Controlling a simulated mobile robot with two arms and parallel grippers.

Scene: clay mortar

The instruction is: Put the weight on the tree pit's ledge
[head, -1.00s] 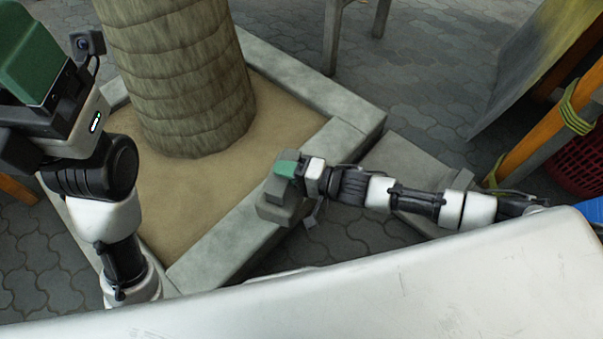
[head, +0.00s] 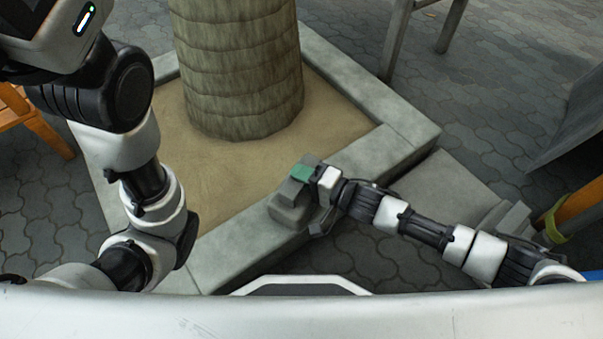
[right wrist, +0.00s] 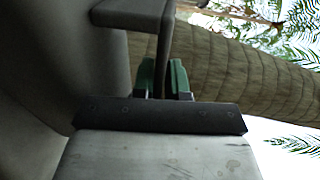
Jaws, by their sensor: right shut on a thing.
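The weight (head: 288,207) is a grey block with a handle, in the middle of the head view. It is over the near ledge (head: 240,238) of the tree pit; I cannot tell whether it touches the stone. My right gripper (head: 303,173), with green fingers, is shut on the weight's upper part. In the right wrist view the weight (right wrist: 65,50) fills the left side, with the green fingers of my right gripper (right wrist: 163,80) at its handle. My left arm stands at the left of the head view, its fingers out of frame.
A thick trunk (head: 240,65) rises from the pit's sand (head: 200,170). A stone slab (head: 445,190) lies right of the pit, under my right arm. An orange wooden piece (head: 35,120) is at the left, and grey legs (head: 395,40) stand behind the pit.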

